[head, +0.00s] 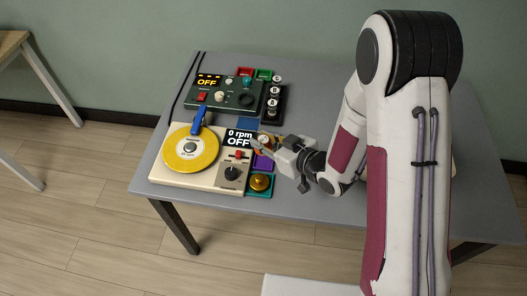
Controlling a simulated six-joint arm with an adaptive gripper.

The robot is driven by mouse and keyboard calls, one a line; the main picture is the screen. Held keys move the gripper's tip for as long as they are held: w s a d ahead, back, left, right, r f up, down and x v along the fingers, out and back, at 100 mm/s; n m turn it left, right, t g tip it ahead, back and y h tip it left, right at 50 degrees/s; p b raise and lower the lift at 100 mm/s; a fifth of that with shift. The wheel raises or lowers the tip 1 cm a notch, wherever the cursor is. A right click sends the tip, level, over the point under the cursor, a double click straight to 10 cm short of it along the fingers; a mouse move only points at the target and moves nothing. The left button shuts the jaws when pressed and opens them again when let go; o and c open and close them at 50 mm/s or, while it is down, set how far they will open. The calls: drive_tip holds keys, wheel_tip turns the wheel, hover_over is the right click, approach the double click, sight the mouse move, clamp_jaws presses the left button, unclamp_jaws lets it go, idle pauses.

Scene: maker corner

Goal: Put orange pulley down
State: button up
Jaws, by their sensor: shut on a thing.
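My gripper (267,147) reaches in from the right, low over the row of coloured square pads on the grey table. It is shut on a small orange-brown piece (263,139), which looks like the orange pulley. The fingers hide much of it, and I cannot tell whether it touches the surface below. A purple pad (263,162) lies just in front of the gripper. A teal pad (250,191) with a round brass-coloured piece (260,182) on it lies nearer the front edge.
A cream turntable unit (200,180) with a yellow disc (187,155) and blue arm (197,121) stands left. Behind is a dark green control box (232,100) beside a black rack (270,116) of several round pieces. Red and green trays (263,74) sit at the back.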

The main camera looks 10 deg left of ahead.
drive_tip(key=shift+f, duration=0.8)
drive_tip(key=shift+f, duration=2.1)
drive_tip(key=shift+f, duration=0.25)
drive_tip(key=o, duration=1)
drive_tip(key=shift+r, duration=0.1)
